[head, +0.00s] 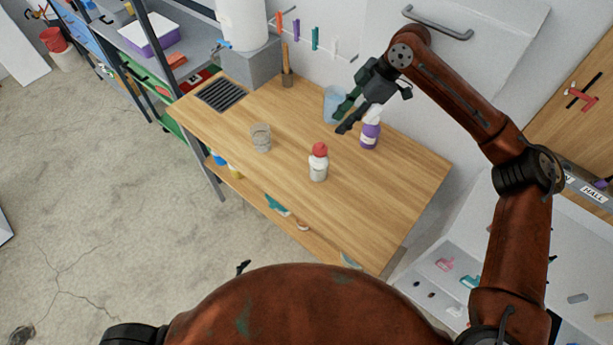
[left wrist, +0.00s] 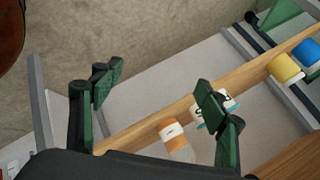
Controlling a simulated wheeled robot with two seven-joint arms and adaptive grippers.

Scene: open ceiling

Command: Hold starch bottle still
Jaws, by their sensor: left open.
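No readable label shows which bottle is starch. In the head view a white bottle with a red cap (head: 318,165) stands upright near the table's middle. A purple bottle with a white top (head: 370,133) stands behind it to the right. My right gripper (head: 342,119) is open, its fingers apart, just left of the purple bottle's top and in front of a pale blue cup (head: 332,97). My left gripper (left wrist: 160,82) is open and empty in the left wrist view. An orange-and-white container (left wrist: 173,137) shows beyond its fingers, partly hidden by the gripper body.
The wooden table (head: 405,190) has free room at its right and front. A clear glass (head: 261,138) stands left of the bottles. A drain grate (head: 221,94) is at the back left. Yellow (left wrist: 284,68) and blue (left wrist: 307,52) containers show in the left wrist view.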

